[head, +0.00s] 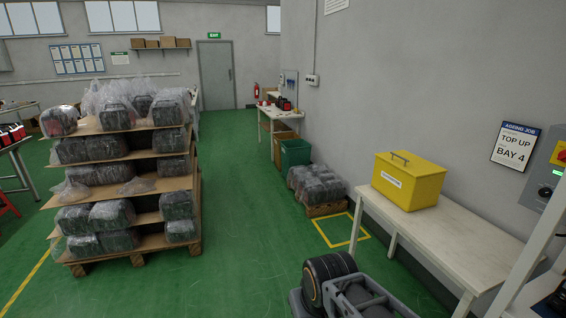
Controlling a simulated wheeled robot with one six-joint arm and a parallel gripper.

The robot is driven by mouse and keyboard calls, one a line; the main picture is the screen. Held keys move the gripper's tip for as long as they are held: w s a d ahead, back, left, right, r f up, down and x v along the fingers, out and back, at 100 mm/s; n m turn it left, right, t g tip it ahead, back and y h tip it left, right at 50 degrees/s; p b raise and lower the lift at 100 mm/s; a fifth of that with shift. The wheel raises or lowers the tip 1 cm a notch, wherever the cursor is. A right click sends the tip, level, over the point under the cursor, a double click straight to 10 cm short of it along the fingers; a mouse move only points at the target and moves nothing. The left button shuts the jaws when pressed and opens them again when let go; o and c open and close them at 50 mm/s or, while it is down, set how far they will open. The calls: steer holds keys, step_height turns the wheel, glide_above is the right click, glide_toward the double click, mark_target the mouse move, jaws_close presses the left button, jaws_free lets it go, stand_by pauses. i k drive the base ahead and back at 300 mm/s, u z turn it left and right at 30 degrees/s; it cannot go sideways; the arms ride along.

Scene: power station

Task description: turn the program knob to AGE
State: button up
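A grey control panel (541,200) is mounted on the right wall and is cut off by the right edge. It carries a yellow plate with a red button (561,154) and a small green light below it. Its lettering is too small to read. A sign (513,146) left of the panel reads "AGEING JOB", "TOP UP", "BAY 4". My gripper is not in view.
A white table (446,236) with a yellow box (409,181) stands along the right wall. A loaded pallet rack (120,195) stands at left. Wrapped goods (316,187) sit low beyond the table. The green floor (245,225) between is clear.

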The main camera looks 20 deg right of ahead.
mark_target(545, 192)
steer(key=z, duration=0.3)
steer(key=i, duration=1.45)
steer(key=z, duration=1.85)
steer(key=i, duration=1.2)
steer(key=z, duration=1)
